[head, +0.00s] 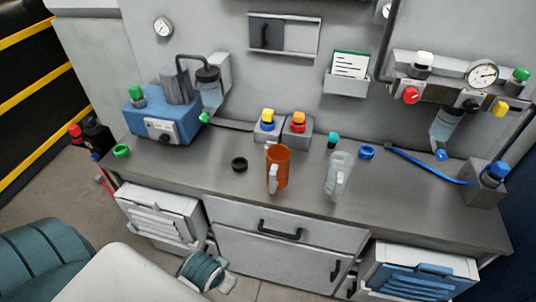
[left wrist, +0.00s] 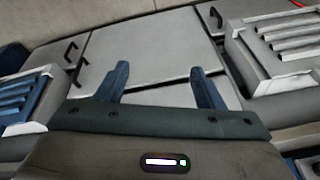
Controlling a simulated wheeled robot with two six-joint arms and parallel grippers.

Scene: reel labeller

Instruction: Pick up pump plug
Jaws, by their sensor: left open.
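A blue pump-like unit (head: 185,128) stands at the back left of the counter (head: 210,178), with a green-capped fitting (head: 137,97) on top. I cannot tell for sure which small part is the pump plug. Loose candidates on the counter are a green ring-shaped part (head: 121,151), a black ring-shaped part (head: 239,164), a blue ring-shaped part (head: 367,152) and a teal-topped piece (head: 333,138). My left gripper (left wrist: 160,71) is open and empty in the left wrist view, in front of the cabinet fronts below the counter. My right gripper is not in view.
An orange mug (head: 278,172) and a clear jug (head: 338,178) stand mid-counter. A blue hose (head: 425,168) lies at right. Bins (head: 163,213) (head: 420,274) flank the drawer (head: 285,228) below.

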